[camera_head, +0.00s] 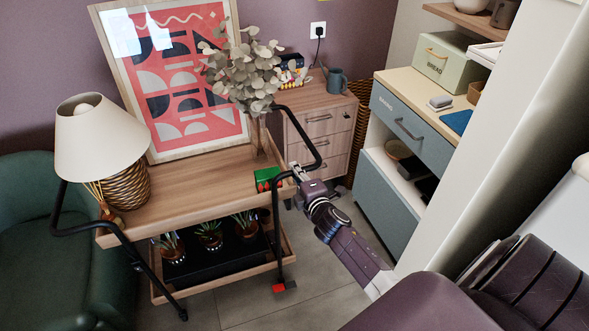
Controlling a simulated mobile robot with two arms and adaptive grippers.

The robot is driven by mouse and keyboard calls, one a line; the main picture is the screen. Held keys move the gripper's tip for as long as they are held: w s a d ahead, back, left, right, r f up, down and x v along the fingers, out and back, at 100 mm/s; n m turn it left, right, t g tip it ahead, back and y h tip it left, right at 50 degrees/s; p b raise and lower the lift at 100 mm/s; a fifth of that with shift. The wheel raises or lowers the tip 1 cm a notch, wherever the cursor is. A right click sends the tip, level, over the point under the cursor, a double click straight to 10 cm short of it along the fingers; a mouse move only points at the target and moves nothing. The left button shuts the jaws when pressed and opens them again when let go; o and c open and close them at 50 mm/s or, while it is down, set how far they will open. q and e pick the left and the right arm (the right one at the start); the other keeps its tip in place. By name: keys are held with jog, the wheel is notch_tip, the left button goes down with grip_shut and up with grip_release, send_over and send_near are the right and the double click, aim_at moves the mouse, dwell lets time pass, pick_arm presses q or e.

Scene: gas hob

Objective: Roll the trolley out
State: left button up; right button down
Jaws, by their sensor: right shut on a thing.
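The trolley (190,208) has two wooden tiers, black tube handles at both ends and small wheels. It stands in the middle of the view, between a green armchair and a drawer unit. My right gripper (297,172) is at the trolley's right end and is shut on the black tube handle (317,152). The exact contact is partly hidden by the gripper. My left gripper is not in view.
A lamp (98,140), a framed poster (182,80) and a leafy vase (258,135) stand on the top tier, potted plants (208,236) below. The green armchair (45,250) is close left; drawers (322,130) and a blue-grey cabinet (385,200) stand right. Floor (300,308) is free in front.

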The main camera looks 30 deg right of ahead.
jog(key=shift+s+a+f, duration=0.15)
jog(key=shift+s, duration=0.3)
jog(key=shift+f, duration=0.15)
jog(key=c, duration=2.3)
grip_release()
jog(key=shift+s+f, duration=0.1)
jog(key=o, duration=0.4)
jog(key=shift+s+r, duration=0.15)
jog(key=shift+r, duration=0.1)
jog(key=v, duration=1.2)
